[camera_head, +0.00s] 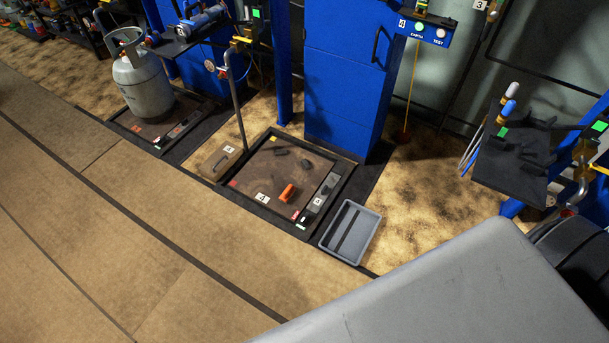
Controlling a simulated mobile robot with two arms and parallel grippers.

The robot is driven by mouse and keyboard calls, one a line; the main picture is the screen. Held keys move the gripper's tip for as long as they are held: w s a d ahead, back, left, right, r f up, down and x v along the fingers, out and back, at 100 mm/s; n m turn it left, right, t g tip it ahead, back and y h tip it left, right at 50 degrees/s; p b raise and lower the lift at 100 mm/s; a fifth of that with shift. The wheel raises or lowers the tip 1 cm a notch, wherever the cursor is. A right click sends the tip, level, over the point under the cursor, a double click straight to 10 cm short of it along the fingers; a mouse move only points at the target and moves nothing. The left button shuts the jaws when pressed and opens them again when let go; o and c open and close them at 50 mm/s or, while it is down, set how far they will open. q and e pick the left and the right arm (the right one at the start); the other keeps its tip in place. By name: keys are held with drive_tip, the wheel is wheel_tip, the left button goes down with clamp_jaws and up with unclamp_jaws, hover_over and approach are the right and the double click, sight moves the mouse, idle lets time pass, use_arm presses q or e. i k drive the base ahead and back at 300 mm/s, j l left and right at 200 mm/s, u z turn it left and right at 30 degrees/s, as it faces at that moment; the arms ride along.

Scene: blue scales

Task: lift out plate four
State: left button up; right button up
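Plate four (262,178) is a brown, dirty square plate set in a dark frame in the floor, with a white "4" label near its front edge. An orange object (287,193) and several small dark objects (281,151) lie on it. A dark strip with white labels (318,201) runs along its right side. Neither of my grippers is in view.
A blue cabinet (345,90) stands right behind the plate. A grey tray (332,247) lies to its right front, and a brown labelled box (222,160) sits at its left edge. A gas cylinder (146,85) stands on another plate farther left. The front floor is clear.

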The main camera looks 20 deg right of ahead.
sight(318, 199)
drive_tip(key=i+j+z, duration=0.15)
drive_tip(key=i, duration=0.35)
drive_tip(key=i+j+z, duration=0.2)
drive_tip(key=i, duration=0.25)
drive_tip(key=l, duration=0.1)
